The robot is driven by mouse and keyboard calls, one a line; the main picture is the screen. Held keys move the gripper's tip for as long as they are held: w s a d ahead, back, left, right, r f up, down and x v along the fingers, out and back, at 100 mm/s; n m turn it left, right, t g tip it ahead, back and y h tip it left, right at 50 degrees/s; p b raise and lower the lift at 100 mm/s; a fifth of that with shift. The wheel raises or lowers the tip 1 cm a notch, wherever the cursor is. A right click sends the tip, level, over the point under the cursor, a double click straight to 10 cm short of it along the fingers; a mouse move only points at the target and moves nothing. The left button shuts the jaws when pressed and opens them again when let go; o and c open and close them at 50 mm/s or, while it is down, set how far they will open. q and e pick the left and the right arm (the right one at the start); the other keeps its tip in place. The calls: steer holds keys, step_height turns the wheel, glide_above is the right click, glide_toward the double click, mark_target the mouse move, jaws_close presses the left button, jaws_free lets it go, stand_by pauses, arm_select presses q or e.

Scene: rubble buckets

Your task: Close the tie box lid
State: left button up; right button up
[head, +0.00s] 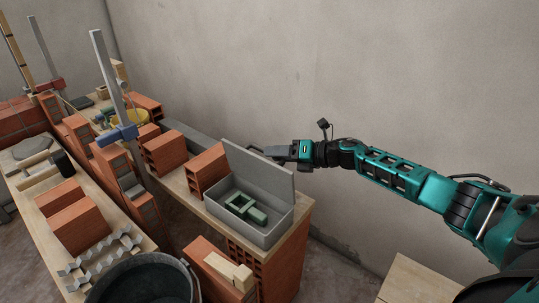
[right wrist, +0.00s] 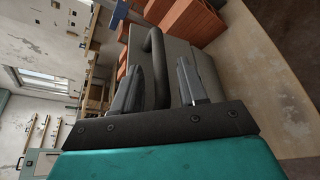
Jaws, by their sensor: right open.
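The tie box (head: 232,222) is a grey open-topped box on the bench's near end, with a green tool-like object (head: 246,207) inside. Its grey lid (head: 258,170) stands upright along the back edge, so the box is open. My right gripper (head: 272,150) reaches in from the right, behind the lid's top edge, partly hidden by it. In the right wrist view its two grey fingers (right wrist: 158,85) are apart, with a dark curved handle (right wrist: 155,50) between them in front of a grey panel. I cannot tell whether they touch it. My left gripper is out of view.
Hollow orange bricks (head: 208,168) stand beside the box on the bench. A brick with a wooden piece (head: 230,270) and a black bucket (head: 140,281) are in front. A plain wall (head: 350,70) rises behind. The air above the box is clear.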

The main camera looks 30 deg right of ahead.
steer(key=shift+x, duration=1.4)
jaws_close()
